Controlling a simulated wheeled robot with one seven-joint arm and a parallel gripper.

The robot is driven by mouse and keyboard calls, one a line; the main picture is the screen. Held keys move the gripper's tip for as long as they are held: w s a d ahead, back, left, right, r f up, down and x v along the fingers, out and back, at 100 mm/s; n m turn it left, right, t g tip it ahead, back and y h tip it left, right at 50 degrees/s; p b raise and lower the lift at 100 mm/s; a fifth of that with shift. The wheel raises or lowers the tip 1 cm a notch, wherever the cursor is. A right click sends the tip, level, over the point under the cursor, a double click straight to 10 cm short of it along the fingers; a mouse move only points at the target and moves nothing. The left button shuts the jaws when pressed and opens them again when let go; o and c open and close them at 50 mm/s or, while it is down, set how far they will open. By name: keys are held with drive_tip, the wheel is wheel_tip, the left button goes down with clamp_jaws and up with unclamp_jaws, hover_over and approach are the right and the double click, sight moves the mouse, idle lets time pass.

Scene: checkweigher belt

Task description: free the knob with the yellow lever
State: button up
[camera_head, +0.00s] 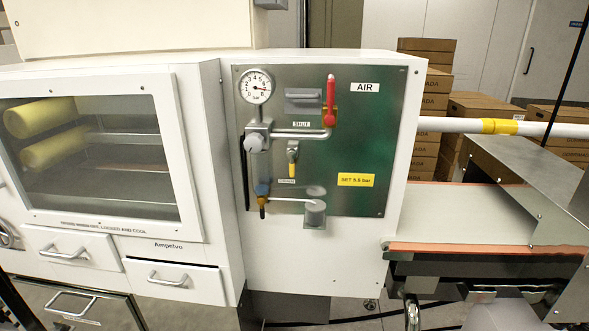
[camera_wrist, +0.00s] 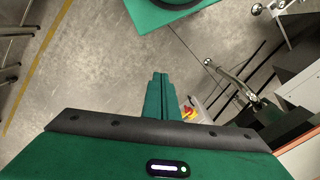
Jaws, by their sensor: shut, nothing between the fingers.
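The yellow lever (camera_head: 292,157) hangs down from a small grey fitting in the middle of the green-grey AIR panel. A rounded light-grey knob (camera_head: 256,142) sits to its left on the pipework, below the gauge. I cannot tell whether the knob is locked. My gripper (camera_wrist: 160,76) shows only in the wrist view, its two green fingers together and empty, over the concrete floor. It is outside the head view, apart from the panel.
A pressure gauge (camera_head: 256,86) and an upright red lever (camera_head: 331,100) are on the panel. A blue bowl with an orange-tipped valve (camera_head: 262,196) hangs below the knob. The conveyor belt (camera_head: 470,215) is at right, a windowed cabinet (camera_head: 95,150) at left.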

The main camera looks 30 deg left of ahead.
drive_tip(key=o, duration=0.5)
drive_tip(key=shift+s+r, duration=0.15)
drive_tip(key=shift+s, duration=0.15)
drive_tip(key=shift+o, duration=0.9)
drive_tip(key=shift+d+r, duration=0.1)
drive_tip(key=shift+r, duration=0.05)
drive_tip(key=w+a+r+n+t+h, duration=0.1)
drive_tip(key=w+a+t+h, duration=0.15)
drive_tip(key=w, duration=0.85)
drive_tip(key=w+a+r+n+t+h, duration=0.1)
drive_tip(key=w+t+h, duration=0.15)
drive_tip(key=w, duration=0.75)
drive_tip(key=w+a+r+n+t, duration=0.1)
drive_tip(key=w+a+r+t, duration=0.15)
drive_tip(key=w+a, duration=0.5)
drive_tip(key=w+a+r+n+t, duration=0.1)
drive_tip(key=w+a+t, duration=0.25)
drive_tip(key=a, duration=0.65)
drive_tip(key=n+t+y, duration=0.4)
drive_tip(key=n+y, duration=0.5)
drive_tip(key=y, duration=0.5)
approach(293, 172)
drive_tip(key=x, duration=0.9)
drive_tip(key=shift+s, duration=0.1)
